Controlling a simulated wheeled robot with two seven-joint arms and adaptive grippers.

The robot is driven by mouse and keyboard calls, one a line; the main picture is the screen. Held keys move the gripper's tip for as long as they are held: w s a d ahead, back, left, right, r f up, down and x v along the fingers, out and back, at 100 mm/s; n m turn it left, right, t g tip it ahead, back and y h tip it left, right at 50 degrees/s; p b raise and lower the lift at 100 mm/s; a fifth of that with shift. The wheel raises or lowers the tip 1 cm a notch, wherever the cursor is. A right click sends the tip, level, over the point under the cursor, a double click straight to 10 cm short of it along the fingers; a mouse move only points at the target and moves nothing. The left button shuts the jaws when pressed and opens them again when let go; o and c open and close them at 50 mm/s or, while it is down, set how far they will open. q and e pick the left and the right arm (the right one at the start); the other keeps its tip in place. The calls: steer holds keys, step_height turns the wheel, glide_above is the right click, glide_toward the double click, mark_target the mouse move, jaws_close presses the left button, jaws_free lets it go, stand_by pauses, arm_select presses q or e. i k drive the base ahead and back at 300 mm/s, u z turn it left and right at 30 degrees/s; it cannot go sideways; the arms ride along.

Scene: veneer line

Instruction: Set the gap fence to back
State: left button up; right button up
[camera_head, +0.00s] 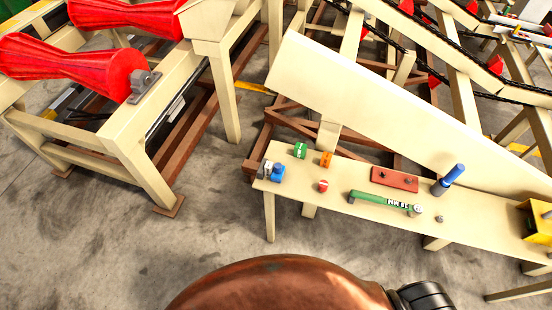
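No part in view is plainly marked as the gap fence, and I cannot tell which one it is. A cream bench (340,207) carries several small parts. A long green bar with a white lettered patch (378,199) lies on it; I cannot read the lettering surely. A red-brown plate (394,179) with two dark studs lies behind the bar. A blue handle (453,174) stands tilted to the right of the plate. A long cream panel (390,113) slopes down to the right behind the bench. Neither of my grippers is in view.
At the bench's left end are a blue part (277,173), a green block (300,150), an orange block (326,159) and a red knob (323,186). A yellow box (538,221) is at the right edge. Red rollers (75,58) sit on a frame at left. Concrete floor (215,205) between is clear.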

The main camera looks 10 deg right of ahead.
mark_target(278, 171)
steer(key=z, duration=0.4)
steer(key=k, duration=0.5)
steer(key=z, duration=1.05)
steer(key=i, duration=1.15)
steer(key=u, duration=0.55)
